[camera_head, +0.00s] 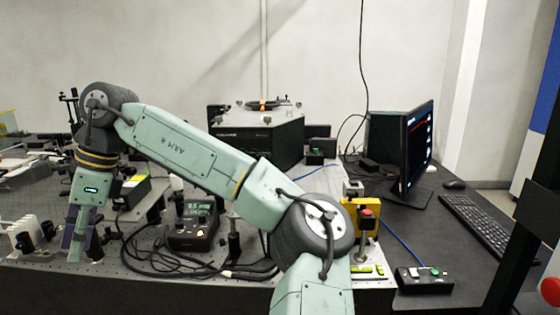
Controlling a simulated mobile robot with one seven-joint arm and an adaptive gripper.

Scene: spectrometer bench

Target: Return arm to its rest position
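My arm (195,160) is pale green with dark joints and reaches from the bottom middle of the view up and over to the left. My gripper (79,248) hangs pointing down at the far left, low over the optical bench (150,272). Its fingertips are small and dark here, and I cannot tell whether they are apart or closed. No held thing can be made out. White optical mounts (25,232) stand just left of the gripper; I cannot tell whether it touches them.
A meter box (194,228) and loose black cables (150,262) lie right of the gripper. A large dark instrument (258,138) stands behind my arm. A monitor (402,145), keyboard (482,222) and button box (423,280) are on the right. A yellow block (350,208) stands near my elbow.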

